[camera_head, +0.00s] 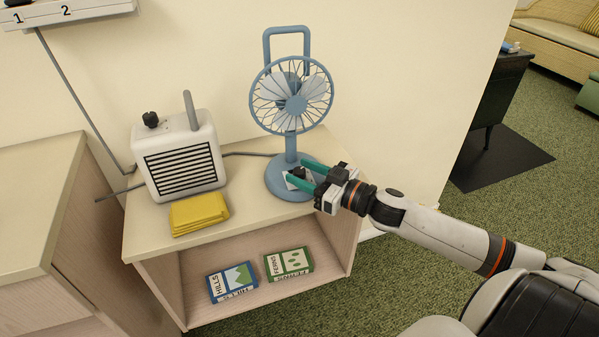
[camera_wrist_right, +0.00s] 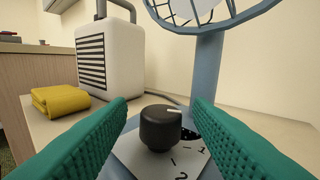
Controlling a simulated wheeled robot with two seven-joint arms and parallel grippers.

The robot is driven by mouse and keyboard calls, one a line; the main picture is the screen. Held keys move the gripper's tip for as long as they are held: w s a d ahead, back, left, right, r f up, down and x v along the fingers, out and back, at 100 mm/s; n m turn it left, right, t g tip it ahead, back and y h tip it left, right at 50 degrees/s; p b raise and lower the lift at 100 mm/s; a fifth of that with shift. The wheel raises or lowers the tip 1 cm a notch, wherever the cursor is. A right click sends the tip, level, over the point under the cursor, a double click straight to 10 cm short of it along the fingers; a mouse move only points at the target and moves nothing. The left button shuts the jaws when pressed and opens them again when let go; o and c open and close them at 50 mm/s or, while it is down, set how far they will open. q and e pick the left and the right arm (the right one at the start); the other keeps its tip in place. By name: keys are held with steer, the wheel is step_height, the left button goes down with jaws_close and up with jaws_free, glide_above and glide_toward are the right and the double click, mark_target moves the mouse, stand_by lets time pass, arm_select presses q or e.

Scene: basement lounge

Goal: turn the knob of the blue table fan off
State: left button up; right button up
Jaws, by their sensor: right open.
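The blue table fan (camera_head: 296,104) stands on the right part of the low cabinet's top. Its round base carries a pale dial plate (camera_wrist_right: 135,152) with a black knob (camera_wrist_right: 160,128); the knob also shows in the head view (camera_head: 298,172), small and partly hidden. A white line on the knob's top points to the far right. Digits 1 and 2 show on the plate's right side; the rest is hidden. My right gripper (camera_head: 297,172) is open, its teal fingers on either side of the knob, with visible gaps in the right wrist view (camera_wrist_right: 160,108). My left gripper is not in view.
A white heater-like box (camera_head: 178,158) with a black top knob stands left of the fan. A folded yellow cloth (camera_head: 199,213) lies before it. Two books, Hills (camera_head: 232,283) and Ferns (camera_head: 289,264), lie on the lower shelf. The wall is close behind.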

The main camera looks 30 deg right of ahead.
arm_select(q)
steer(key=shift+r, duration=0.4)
arm_select(e)
steer(key=shift+x, duration=0.75)
steer(key=shift+c, duration=0.5)
steer(key=c, duration=0.9)
